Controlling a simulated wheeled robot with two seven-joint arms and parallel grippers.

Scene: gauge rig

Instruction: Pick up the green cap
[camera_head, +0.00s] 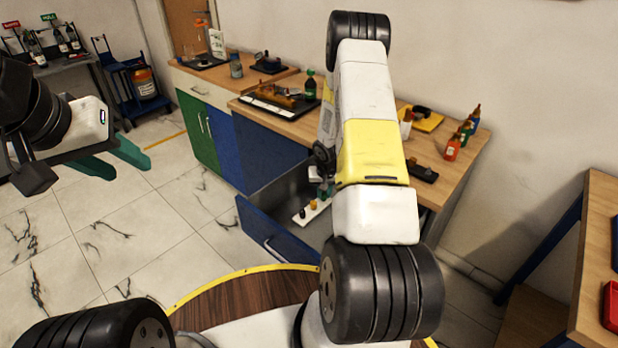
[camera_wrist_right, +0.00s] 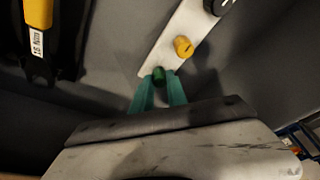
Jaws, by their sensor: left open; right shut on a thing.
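The green cap (camera_wrist_right: 159,74) is between the teal fingertips of my right gripper (camera_wrist_right: 160,88), at the near end of a white strip (camera_wrist_right: 172,48) inside the open drawer. My right gripper is shut on it; I cannot tell whether the cap is clear of the strip. A yellow cap (camera_wrist_right: 184,46) and a black cap (camera_wrist_right: 216,5) stand further along the strip. In the head view my right arm reaches down into the drawer and mostly hides the gripper. My left gripper (camera_head: 116,160) is open and empty over the floor at the left.
The blue drawer front (camera_head: 272,242) stands pulled out below the wooden worktop (camera_head: 248,98). A black tool with a yellow handle (camera_wrist_right: 38,32) lies in the drawer beside the strip. Several bottles (camera_head: 453,146) stand on the worktop at the right. The tiled floor at the left is clear.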

